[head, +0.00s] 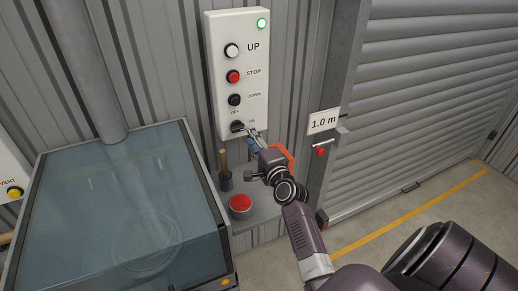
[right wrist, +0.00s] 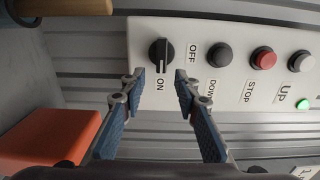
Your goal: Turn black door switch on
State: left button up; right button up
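The black door switch (head: 237,126) is a rotary knob at the bottom of a white control panel (head: 216,60). In the right wrist view the knob (right wrist: 160,52) has its bar in line with the ON label; OFF is to its right. I cannot clearly tell which end of the bar is the pointer. My right gripper (head: 251,133) is just right of the knob in the head view. In the right wrist view its blue-padded fingers (right wrist: 160,77) are open and empty, apart from the knob. My left gripper is not in view.
The panel has UP, STOP and DOWN buttons and a lit green lamp (head: 262,24). Below are a red button (head: 240,203), a wooden-handled tool (head: 223,162) and an orange object (head: 283,154). A glass-topped case (head: 120,200) stands left, a shutter door (head: 440,90) right.

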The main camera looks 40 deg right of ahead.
jog(key=v, duration=0.8)
dwell(0.4)
